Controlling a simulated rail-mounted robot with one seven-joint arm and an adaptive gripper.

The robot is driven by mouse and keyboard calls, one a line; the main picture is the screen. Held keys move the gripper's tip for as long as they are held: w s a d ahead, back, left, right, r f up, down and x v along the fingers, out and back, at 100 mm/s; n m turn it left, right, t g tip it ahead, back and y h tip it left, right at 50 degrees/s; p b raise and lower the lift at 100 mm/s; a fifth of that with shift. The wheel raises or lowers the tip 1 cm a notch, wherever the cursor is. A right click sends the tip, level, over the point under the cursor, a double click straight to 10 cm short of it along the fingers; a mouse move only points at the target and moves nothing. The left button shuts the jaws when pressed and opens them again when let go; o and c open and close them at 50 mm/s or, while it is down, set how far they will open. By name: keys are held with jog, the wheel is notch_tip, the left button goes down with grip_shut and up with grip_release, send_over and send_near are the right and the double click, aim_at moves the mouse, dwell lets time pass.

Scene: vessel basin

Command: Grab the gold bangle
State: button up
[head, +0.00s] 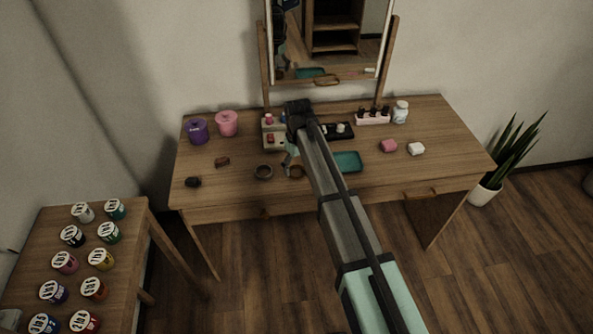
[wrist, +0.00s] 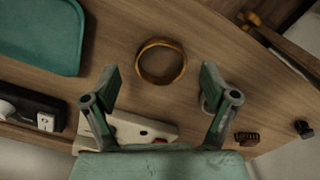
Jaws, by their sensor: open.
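The gold bangle (wrist: 161,62) lies flat on the wooden table top in the wrist view, a plain golden-brown ring. My gripper (wrist: 160,80) is open and empty. Its two green fingers stand apart on the left and right of the bangle in the picture, and no contact shows. In the head view my gripper (head: 291,158) hangs over the table, partly hidden by my arm.
A teal tray (wrist: 38,35) lies left of the bangle in the wrist view. A pale box (wrist: 130,130) is below, partly hidden by my gripper. A small brown item (wrist: 247,138) lies at right. The mirror (head: 330,40) stands behind the table.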

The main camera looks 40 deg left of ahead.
jog(key=shift+f, duration=1.25)
jog(key=c, duration=1.1)
jog(key=shift+c, duration=0.2)
jog(key=shift+r, duration=0.2)
